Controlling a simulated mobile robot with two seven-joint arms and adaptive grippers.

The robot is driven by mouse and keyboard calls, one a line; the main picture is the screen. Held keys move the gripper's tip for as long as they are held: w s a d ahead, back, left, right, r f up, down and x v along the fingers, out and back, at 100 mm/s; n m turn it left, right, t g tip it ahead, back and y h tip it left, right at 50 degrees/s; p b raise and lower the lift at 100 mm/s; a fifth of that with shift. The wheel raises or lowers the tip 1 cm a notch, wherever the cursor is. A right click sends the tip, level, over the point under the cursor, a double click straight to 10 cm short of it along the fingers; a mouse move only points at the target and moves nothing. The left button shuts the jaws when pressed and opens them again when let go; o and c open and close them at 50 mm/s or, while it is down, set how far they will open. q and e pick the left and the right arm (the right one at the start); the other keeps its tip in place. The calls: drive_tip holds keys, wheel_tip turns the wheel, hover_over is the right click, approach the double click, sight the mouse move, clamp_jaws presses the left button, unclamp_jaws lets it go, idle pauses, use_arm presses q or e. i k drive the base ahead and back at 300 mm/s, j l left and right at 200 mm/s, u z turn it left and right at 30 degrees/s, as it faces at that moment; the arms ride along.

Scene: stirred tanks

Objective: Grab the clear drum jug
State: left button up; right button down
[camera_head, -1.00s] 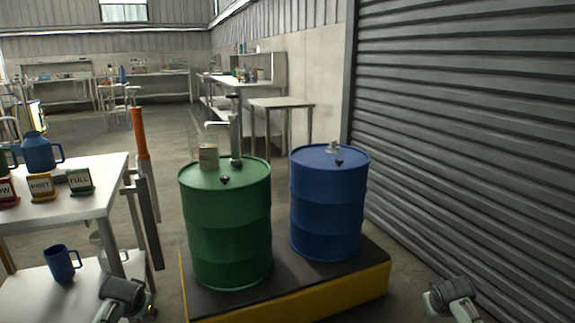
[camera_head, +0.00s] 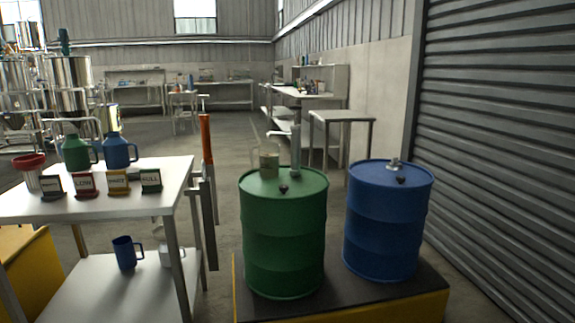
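A clear jug (camera_head: 269,162) with cloudy, yellowish-brown contents stands upright on top of the green drum (camera_head: 284,235). It is beside the grey pump (camera_head: 296,150) that rises from the drum's lid. The blue drum (camera_head: 389,222) stands to the right of the green one. Neither of my grippers shows in the head view now, so I cannot see their state.
Both drums stand on a dark-topped pallet with yellow sides (camera_head: 340,308). At left a white table (camera_head: 130,200) carries a green jug (camera_head: 76,153), a blue jug (camera_head: 118,150) and several label signs. A blue mug (camera_head: 125,252) is on its lower shelf. A corrugated shutter (camera_head: 500,150) closes the right.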

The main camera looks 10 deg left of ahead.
sight(268, 153)
drive_tip(key=i+u, duration=0.25)
drive_tip(key=i, duration=0.25)
drive_tip(key=i+l+u, duration=0.2)
drive_tip(key=i, duration=0.35)
